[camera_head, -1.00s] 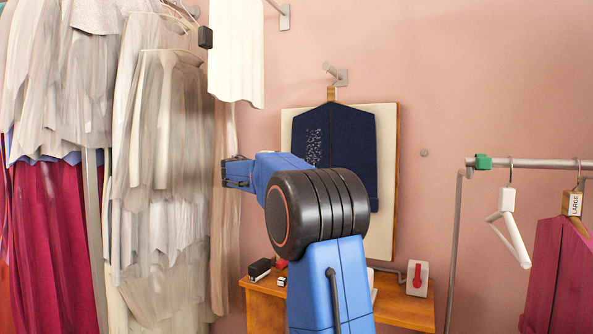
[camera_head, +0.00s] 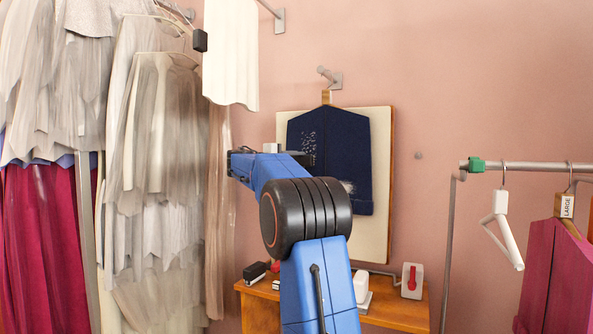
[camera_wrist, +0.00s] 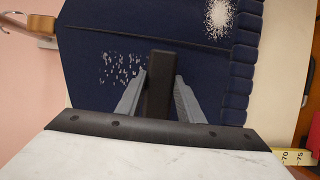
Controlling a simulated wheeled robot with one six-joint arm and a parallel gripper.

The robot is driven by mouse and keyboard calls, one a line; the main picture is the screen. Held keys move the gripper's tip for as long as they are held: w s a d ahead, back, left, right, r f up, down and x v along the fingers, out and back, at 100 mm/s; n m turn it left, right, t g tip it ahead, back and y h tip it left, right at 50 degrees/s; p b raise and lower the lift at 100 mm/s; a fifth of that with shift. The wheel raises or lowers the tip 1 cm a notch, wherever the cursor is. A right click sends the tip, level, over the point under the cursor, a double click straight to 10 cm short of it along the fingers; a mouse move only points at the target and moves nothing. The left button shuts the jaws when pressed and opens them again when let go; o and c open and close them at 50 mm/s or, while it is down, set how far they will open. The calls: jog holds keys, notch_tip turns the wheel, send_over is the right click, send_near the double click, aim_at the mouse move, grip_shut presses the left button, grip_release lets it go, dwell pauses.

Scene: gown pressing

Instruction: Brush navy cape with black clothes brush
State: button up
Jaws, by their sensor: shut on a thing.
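The navy cape (camera_head: 335,140) hangs on a wooden hanger (camera_head: 327,97) in front of a cream board. It has white specks (camera_head: 308,142) at its upper left and a dense white patch (camera_head: 348,187) lower right. In the wrist view the cape (camera_wrist: 190,65) shows the specks (camera_wrist: 122,68) left of my gripper and the patch (camera_wrist: 219,17) at the top. My gripper (camera_wrist: 159,78) is shut on the black clothes brush (camera_wrist: 158,88), which points at the cape. I cannot tell whether it touches the cloth. In the head view the brush is not clearly distinguishable.
Pale gowns (camera_head: 160,130) hang at the left. A wooden table (camera_head: 400,314) below the board bears small objects and a white block with a red part (camera_head: 412,280). At right, a rail (camera_head: 530,165) holds a white hanger (camera_head: 500,225) and a magenta garment (camera_head: 555,275).

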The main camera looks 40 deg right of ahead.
notch_tip(320, 180, up, 13)
jog(key=shift+f, duration=0.1)
dwell(0.7)
jog(key=shift+w+d, duration=0.35)
jog(key=shift+d, duration=0.5)
dwell(1.4)
jog(key=shift+f, duration=2.25)
jog(key=shift+f, duration=2.25)
jog(key=shift+f, duration=2.2)
